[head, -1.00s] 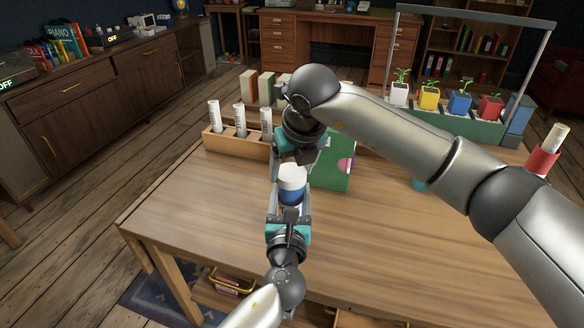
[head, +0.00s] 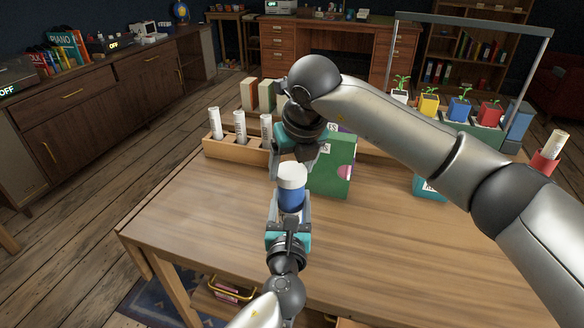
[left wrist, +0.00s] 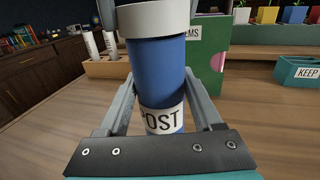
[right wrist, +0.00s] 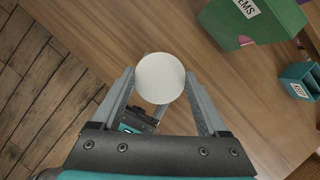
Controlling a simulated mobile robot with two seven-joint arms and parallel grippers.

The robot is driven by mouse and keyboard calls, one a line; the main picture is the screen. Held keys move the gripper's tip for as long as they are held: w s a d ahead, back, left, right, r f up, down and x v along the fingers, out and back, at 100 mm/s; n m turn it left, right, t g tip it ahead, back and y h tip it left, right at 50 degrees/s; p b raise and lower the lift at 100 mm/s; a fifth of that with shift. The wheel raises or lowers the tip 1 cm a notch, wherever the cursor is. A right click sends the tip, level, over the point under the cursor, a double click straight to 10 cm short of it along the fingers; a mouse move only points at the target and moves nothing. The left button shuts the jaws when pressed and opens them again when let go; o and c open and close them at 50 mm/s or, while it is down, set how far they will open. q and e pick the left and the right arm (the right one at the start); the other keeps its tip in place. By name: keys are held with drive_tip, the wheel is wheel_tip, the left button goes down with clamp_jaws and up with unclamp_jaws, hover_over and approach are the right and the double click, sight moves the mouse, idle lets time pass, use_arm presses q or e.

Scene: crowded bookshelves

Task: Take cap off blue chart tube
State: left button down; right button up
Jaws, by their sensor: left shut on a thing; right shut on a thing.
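The blue chart tube (head: 291,198) stands roughly upright above the front of the table, with a label reading "POST" (left wrist: 163,119). My left gripper (head: 289,215) is shut on its lower body. The white cap (head: 292,172) sits on the tube's top, with no gap visible in the left wrist view (left wrist: 155,18). My right gripper (head: 292,168) comes from above and is shut on the cap. In the right wrist view the cap (right wrist: 160,78) is a white disc between the fingertips and hides the tube below.
A green box (head: 333,172) stands close behind, right of the tube. A wooden rack (head: 236,146) with white rolls is behind left. A teal box (head: 428,188), potted plants (head: 460,106) and a red holder (head: 545,162) are to the right. The table's front is clear.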

sight(288, 166)
drive_tip(key=shift+r, duration=2)
use_arm(q)
unclamp_jaws()
drive_tip(key=shift+s, duration=0.1)
